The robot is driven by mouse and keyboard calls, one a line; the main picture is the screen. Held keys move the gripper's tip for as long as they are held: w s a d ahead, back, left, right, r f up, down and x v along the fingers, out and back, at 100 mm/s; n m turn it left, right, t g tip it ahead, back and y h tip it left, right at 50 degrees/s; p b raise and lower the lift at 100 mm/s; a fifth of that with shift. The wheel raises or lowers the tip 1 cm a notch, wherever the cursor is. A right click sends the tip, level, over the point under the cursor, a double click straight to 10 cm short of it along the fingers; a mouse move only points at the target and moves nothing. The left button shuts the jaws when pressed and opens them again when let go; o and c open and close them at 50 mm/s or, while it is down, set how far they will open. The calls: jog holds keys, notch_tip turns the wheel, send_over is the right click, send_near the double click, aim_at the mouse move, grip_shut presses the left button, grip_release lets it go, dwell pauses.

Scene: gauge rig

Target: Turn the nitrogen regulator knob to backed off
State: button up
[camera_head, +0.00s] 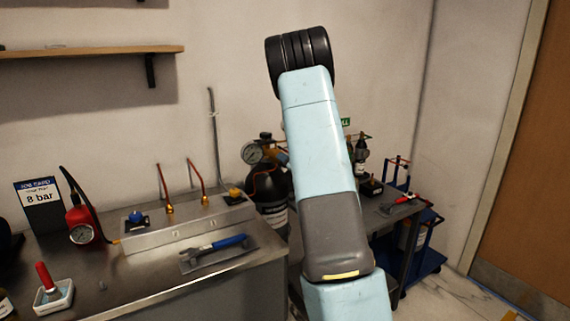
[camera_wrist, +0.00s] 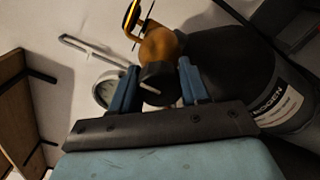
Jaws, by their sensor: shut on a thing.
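In the wrist view the black regulator knob (camera_wrist: 156,76) sits between the two blue fingers of my gripper (camera_wrist: 158,86), which is shut on it. A pale mark shows on the knob's face. Behind it is the brass regulator body (camera_wrist: 160,46), with a round gauge (camera_wrist: 106,90) partly hidden by the left finger. The black nitrogen cylinder (camera_wrist: 225,62) stands at the right with a white label (camera_wrist: 278,106). In the head view the cylinder (camera_head: 267,190) and a gauge (camera_head: 251,152) show left of my arm; my arm hides the knob and gripper.
A blue cart (camera_head: 425,250) stands at right. A wall shelf (camera_head: 90,53) is at upper left.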

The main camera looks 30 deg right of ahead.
jog(key=shift+s+f+n, duration=0.1)
jog(key=shift+f+n, duration=0.2)
jog(key=shift+n, duration=0.2)
jog(key=o, duration=0.8)
jog(key=shift+d, duration=0.1)
jog(key=shift+c, duration=0.2)
jog(key=o, duration=0.3)
jog(key=shift+r, duration=0.2)
jog(key=s, duration=1.3)
jog(key=shift+s+d, duration=0.2)
jog(key=shift+s, duration=0.05)
